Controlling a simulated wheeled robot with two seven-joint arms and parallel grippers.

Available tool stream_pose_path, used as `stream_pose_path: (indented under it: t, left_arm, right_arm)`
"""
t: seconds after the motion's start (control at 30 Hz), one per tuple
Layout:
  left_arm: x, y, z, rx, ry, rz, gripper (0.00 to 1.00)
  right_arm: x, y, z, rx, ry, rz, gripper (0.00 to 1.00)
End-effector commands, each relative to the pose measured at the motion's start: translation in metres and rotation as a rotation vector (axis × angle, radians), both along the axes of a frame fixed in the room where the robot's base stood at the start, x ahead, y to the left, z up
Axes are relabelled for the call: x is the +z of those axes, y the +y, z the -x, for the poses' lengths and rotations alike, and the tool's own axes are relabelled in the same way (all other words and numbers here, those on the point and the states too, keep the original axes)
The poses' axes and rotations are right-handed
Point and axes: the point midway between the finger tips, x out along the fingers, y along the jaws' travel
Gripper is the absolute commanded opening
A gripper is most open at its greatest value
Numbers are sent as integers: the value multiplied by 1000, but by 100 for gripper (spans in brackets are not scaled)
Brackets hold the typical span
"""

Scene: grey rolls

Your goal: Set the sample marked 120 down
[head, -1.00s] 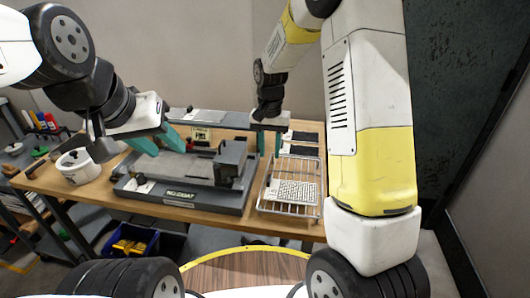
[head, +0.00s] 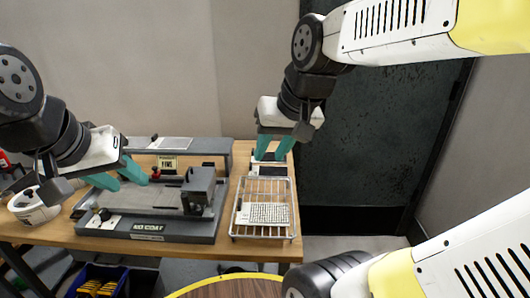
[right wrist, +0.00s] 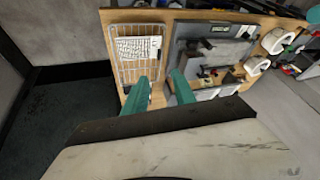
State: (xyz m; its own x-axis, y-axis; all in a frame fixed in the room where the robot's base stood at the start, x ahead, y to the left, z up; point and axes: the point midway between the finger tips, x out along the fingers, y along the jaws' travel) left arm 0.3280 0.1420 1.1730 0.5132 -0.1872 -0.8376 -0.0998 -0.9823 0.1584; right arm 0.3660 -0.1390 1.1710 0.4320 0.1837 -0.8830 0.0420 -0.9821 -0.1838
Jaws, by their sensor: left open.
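No marking 120 is legible in these frames. A white sheet with dense dark print (head: 264,213) lies in the wire basket (head: 236,222); it also shows in the right wrist view (right wrist: 136,50). Dark flat pieces with pale strips (head: 268,170) lie on the bench behind the basket, partly hidden by my right gripper. My right gripper (head: 274,149) is above them, fingers apart; in the right wrist view (right wrist: 158,88) nothing shows between its fingertips. My left gripper (head: 122,180) is open and empty over the left part of the grey apparatus (head: 150,228).
The grey apparatus with a dark block (head: 199,187) fills the middle of the wooden bench (head: 262,250). A raised grey shelf (head: 215,147) stands behind it. A blue bin (head: 98,280) is below.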

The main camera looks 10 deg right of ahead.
Motion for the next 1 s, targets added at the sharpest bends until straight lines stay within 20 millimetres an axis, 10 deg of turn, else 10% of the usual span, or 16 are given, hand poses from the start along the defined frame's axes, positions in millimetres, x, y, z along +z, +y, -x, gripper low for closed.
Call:
stream_pose_path:
  t: [0.23, 1.0]
  left_arm:
    - [0, 0, 0, 0, 0, 0, 41]
    - [0, 0, 0, 0, 0, 0, 41]
  right_arm:
    - [2, -3, 36, 38, -97, 17, 32]
    - [1, -3, 38, 42, -103, 18, 32]
